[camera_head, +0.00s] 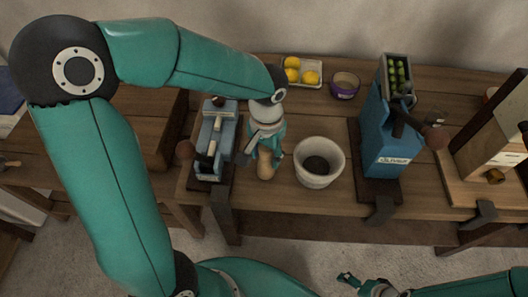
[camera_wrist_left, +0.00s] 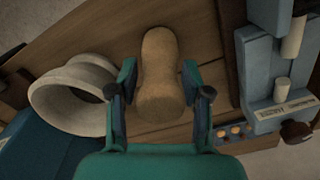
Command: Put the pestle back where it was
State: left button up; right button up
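The tan wooden pestle (camera_head: 265,164) is at the table's front part, left of the pale stone mortar (camera_head: 306,175). In the left wrist view the pestle (camera_wrist_left: 160,75) is between the fingers of my left gripper (camera_wrist_left: 160,78), with narrow gaps seeming to show on both sides. My left gripper (camera_head: 266,145) comes down over the pestle from above and hides part of it. The mortar (camera_wrist_left: 40,97) also shows in the left wrist view and looks empty, with a dark inside. My right gripper (camera_head: 366,286) is low at the bottom edge, away from the table, its fingers too small to judge.
A blue-grey device (camera_head: 222,135) stands close left of the pestle. A tall blue device (camera_head: 382,140) holding green items stands right of the mortar. A tray of lemons (camera_head: 302,75) and a purple-banded bowl (camera_head: 344,86) are at the back. A wooden box (camera_head: 490,150) stands far right.

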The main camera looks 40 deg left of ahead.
pick_arm(q)
jog(key=shift+o, duration=0.5)
jog(key=shift+r, duration=0.2)
notch_tip(320, 180, up, 12)
jog(key=shift+f+p, duration=0.1)
jog(key=shift+p, duration=0.4)
